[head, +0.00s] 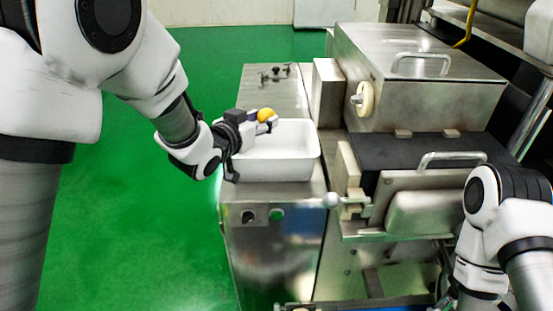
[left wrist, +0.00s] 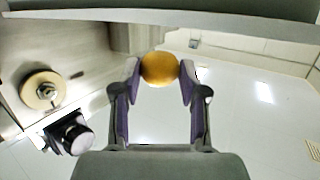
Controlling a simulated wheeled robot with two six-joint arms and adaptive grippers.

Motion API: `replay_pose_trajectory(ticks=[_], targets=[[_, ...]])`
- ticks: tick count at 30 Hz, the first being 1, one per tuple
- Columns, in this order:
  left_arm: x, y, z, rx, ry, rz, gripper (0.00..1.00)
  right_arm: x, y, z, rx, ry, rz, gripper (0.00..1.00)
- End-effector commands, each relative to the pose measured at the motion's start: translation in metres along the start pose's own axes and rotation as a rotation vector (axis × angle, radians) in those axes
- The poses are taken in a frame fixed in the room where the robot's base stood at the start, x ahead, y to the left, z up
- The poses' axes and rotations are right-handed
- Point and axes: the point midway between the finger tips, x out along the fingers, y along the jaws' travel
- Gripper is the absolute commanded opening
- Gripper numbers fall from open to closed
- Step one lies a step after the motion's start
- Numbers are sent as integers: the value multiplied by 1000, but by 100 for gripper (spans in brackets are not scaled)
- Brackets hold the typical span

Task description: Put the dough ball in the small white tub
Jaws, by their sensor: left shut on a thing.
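The dough ball (head: 265,115) is a small orange-yellow ball. My left gripper (head: 268,121) is shut on it and holds it above the left part of the small white tub (head: 275,169). In the left wrist view, the dough ball (left wrist: 159,69) sits between the two fingertips of the left gripper (left wrist: 160,75). The tub is an open rectangular container standing on the metal machine table; the part of its inside that shows is empty, and the gripper hides some of its left side. My right arm is at the lower right, but its gripper is not in view.
The steel encrusting machine (head: 420,60) with handles and a pale round knob (head: 364,99) stands right of the tub. Small dark parts (head: 274,73) lie on the metal table (head: 262,92) behind it. Green floor (head: 130,230) is open on the left.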

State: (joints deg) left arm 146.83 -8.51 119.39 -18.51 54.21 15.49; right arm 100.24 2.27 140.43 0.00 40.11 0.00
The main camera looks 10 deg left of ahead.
Motion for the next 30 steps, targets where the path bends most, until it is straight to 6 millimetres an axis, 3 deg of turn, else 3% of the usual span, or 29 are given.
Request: replay_pose_trajectory(ticks=[3, 4, 6, 15, 19, 30], targets=[[0, 0, -2, 0, 2, 0, 9, -1, 0, -1, 1, 2, 0, 40], [-1, 0, -2, 0, 2, 0, 50, -1, 0, -1, 1, 1, 0, 40], [0, 0, -2, 0, 1, 0, 72, -1, 0, -1, 1, 1, 0, 40], [-1, 0, -2, 0, 1, 0, 72, -1, 0, -1, 1, 1, 0, 40], [-12, 0, -2, -1, 2, -1, 72, -1, 0, -1, 1, 1, 0, 40], [-100, -1, -2, -4, 1, -1, 72, -1, 0, -1, 0, 1, 0, 40]])
